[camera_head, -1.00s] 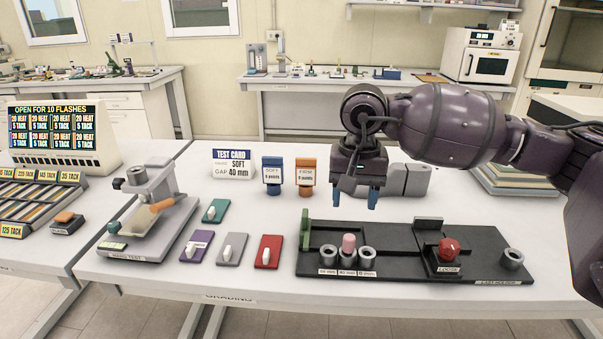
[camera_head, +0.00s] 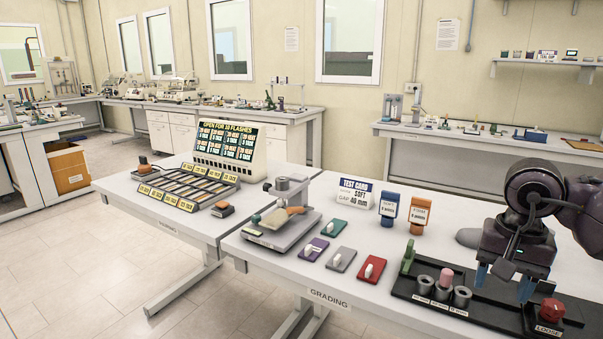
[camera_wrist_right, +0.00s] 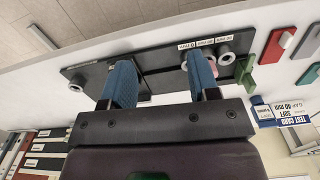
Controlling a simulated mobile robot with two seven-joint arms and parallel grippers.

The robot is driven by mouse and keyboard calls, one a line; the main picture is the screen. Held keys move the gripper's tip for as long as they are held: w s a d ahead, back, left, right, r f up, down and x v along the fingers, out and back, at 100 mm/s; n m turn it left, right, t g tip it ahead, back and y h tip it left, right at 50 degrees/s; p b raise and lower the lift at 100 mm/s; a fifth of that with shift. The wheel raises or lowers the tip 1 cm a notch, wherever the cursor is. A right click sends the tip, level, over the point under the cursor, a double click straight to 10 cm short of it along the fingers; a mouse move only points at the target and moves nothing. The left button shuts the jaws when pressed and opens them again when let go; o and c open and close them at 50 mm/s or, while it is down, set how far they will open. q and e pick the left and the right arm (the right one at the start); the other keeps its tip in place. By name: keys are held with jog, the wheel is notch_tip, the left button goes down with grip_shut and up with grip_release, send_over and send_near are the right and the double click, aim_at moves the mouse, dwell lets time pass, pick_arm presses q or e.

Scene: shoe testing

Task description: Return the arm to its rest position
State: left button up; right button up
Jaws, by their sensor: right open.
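My right gripper (camera_head: 502,283) hangs over the black last-holder tray (camera_head: 405,287) at the right of the grading table in the head view. Its two blue fingers are apart with nothing between them. In the wrist view the open fingers (camera_wrist_right: 164,88) point toward the same tray (camera_wrist_right: 150,57), above it. The tray holds grey rings, a pink peg (camera_head: 446,277) and a red knob (camera_head: 551,309). The knob is hidden in the wrist view. My left gripper is not in view.
The test card (camera_head: 355,193) and blue (camera_head: 390,208) and orange (camera_head: 419,214) holders stand behind. Green, purple, grey and red (camera_head: 373,269) plates lie left of the tray, near a grey tester (camera_head: 282,218). A display (camera_head: 228,150) stands on the left table.

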jog(key=w+a+r+m+t+y, duration=0.2)
jog(key=a+r+m+y, duration=0.3)
jog(key=a+m+y, duration=0.35)
jog(key=w+a+r+m+t+y, duration=0.15)
jog(key=a+r+m+y, duration=0.25)
jog(key=a+m+y, duration=0.5)
jog(key=w+d+f+m+t+h, duration=0.2)
jog(key=f+m+t, duration=0.3)
jog(key=m, duration=0.7)
jog(key=w+d+f+m+t+h, duration=0.25)
jog(key=m+t, duration=0.55)
jog(key=m, duration=0.4)
jog(key=s+d+f+m+h, duration=0.2)
jog(key=f+m+h, duration=0.2)
jog(key=f+m, duration=0.35)
jog(key=s+d+f+m+h, duration=0.2)
jog(key=s+f+m+h, duration=0.15)
jog(key=f+m, duration=0.4)
jog(key=s+d+f+m+g+h, duration=0.2)
jog(key=s+f+m, duration=0.1)
jog(key=s+f, duration=0.8)
jog(key=s+d+f+m+g+h, duration=0.2)
jog(key=s+f+m+g+h, duration=0.1)
jog(key=s+f, duration=0.8)
jog(key=shift+s+m, duration=0.6)
jog(key=shift+m, duration=0.05)
jog(key=shift+g+h, duration=0.25)
